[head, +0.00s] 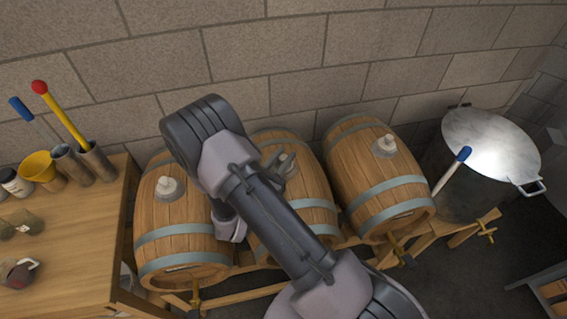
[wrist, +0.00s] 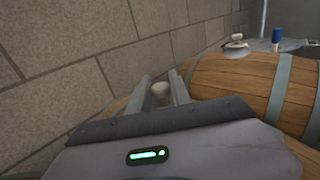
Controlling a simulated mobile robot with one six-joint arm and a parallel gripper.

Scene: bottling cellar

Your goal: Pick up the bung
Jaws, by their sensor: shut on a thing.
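My gripper (wrist: 161,91) is shut on a pale grey bung (wrist: 160,88), whose rounded top shows between the two fingers in the wrist view. The middle barrel (wrist: 118,104) lies below them. Whether the bung still sits in the barrel or is clear of it, I cannot tell. In the head view my gripper (head: 284,164) is at the top of the middle barrel (head: 312,205), largely hidden behind my arm. Similar bungs sit on the left barrel (head: 170,187) and on the right barrel (head: 384,147).
A brick wall (head: 290,60) runs close behind the barrels. A large metal pot (head: 470,185) with a blue-handled tool (head: 455,165) stands at the right. A wooden table (head: 75,240) with tubes, a yellow cup (head: 40,168) and jars is at the left.

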